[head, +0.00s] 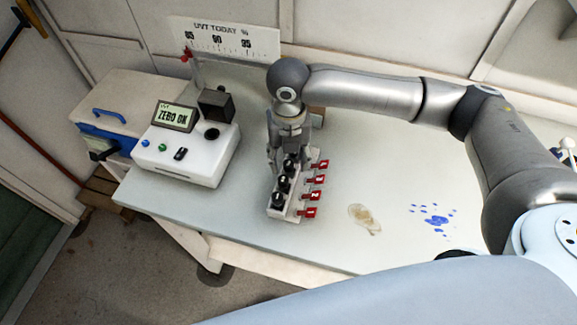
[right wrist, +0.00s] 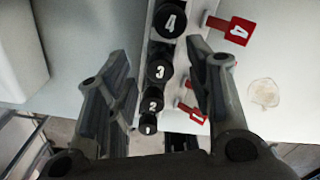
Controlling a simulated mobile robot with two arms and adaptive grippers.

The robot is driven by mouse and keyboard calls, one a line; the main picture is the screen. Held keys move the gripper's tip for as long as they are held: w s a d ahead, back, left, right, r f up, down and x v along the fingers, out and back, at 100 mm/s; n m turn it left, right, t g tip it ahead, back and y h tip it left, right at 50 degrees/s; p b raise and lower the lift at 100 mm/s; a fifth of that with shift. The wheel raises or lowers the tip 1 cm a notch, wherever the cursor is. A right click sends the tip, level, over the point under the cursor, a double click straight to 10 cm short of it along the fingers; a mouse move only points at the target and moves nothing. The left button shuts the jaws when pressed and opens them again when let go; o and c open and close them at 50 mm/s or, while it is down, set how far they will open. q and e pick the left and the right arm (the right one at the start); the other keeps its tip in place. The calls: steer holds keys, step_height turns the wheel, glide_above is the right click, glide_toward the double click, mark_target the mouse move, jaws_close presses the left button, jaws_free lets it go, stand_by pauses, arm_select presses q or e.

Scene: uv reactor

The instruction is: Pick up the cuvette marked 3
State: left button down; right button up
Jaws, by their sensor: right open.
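The cuvette marked 3 (right wrist: 160,72) shows its black cap with a white 3 in the right wrist view. It stands in a white rack (head: 287,215) in a row with the black-capped cuvettes marked 4 (right wrist: 169,20), 2 (right wrist: 153,105) and 1 (right wrist: 148,128). My right gripper (right wrist: 158,54) is open, with one finger on each side of the row near cap 3. Nothing is held between the fingers. In the head view my right gripper (head: 274,152) is at the rack's far end and hides part of it. My left gripper is not in view.
Red numbered tags (head: 311,195) stick out from the rack's right side; my finger partly covers some in the wrist view. A white device (head: 185,155) reading ZERO OK stands left. A brown stain (head: 364,217) and blue spots (head: 436,219) mark the otherwise clear bench at right.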

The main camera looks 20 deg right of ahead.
mark_target(289, 171)
step_height(289, 171, down, 3)
steer(key=shift+s+r, duration=0.1)
steer(key=shift+s, duration=0.05)
steer(key=shift+c, duration=1.6)
steer(key=c, duration=0.7)
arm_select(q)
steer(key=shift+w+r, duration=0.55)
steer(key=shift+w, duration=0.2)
